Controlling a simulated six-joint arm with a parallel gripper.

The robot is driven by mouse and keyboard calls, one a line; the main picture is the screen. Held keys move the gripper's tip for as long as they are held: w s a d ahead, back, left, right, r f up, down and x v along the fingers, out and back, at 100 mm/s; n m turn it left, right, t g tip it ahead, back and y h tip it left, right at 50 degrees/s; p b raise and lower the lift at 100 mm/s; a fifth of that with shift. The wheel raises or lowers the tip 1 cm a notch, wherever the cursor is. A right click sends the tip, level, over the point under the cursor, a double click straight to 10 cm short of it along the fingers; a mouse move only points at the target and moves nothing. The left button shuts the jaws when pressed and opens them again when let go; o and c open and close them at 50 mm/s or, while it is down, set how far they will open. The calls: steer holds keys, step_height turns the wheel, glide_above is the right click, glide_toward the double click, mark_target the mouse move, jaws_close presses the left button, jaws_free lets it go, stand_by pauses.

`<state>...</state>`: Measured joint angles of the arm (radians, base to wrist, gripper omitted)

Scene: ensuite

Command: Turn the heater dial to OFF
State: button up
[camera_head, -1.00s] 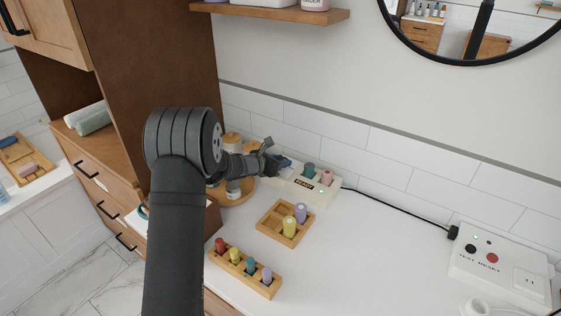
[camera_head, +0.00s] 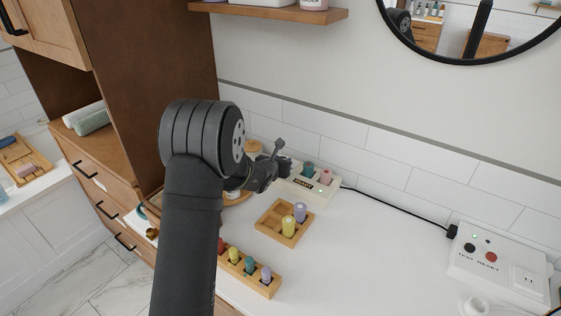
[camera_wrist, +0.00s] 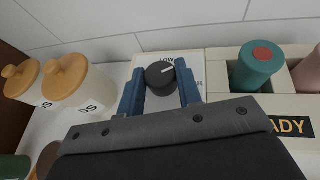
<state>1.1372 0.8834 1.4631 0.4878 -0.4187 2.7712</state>
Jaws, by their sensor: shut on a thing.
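The heater is a white unit (camera_head: 322,193) against the tiled wall, with a READY panel (camera_head: 303,183). Its dial (camera_wrist: 160,78) is a round black knob with a white pointer line, seen in the wrist view. The line points to the upper right. The label LOW stands above the knob, and a partly covered label ending in H is to its right. My gripper (camera_wrist: 160,70) has its blue fingers shut on the dial, one on each side. In the head view my gripper (camera_head: 284,166) is at the heater's left end and hides the dial. No OFF label is visible.
A teal bottle (camera_wrist: 257,66) and a pink one sit in the heater's slots, close right of my fingers. Wooden-lidded jars (camera_wrist: 76,80) stand to the left. A wooden tray (camera_head: 270,221) and a rack of coloured bottles (camera_head: 262,285) lie in front.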

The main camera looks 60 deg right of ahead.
steer(key=shift+n+t, duration=0.6)
steer(key=shift+t, duration=0.1)
steer(key=o, duration=1)
steer(key=v, duration=1.7)
steer(key=shift+s+a+r, duration=0.1)
steer(key=shift+a+r, duration=0.05)
steer(key=shift+r, duration=0.1)
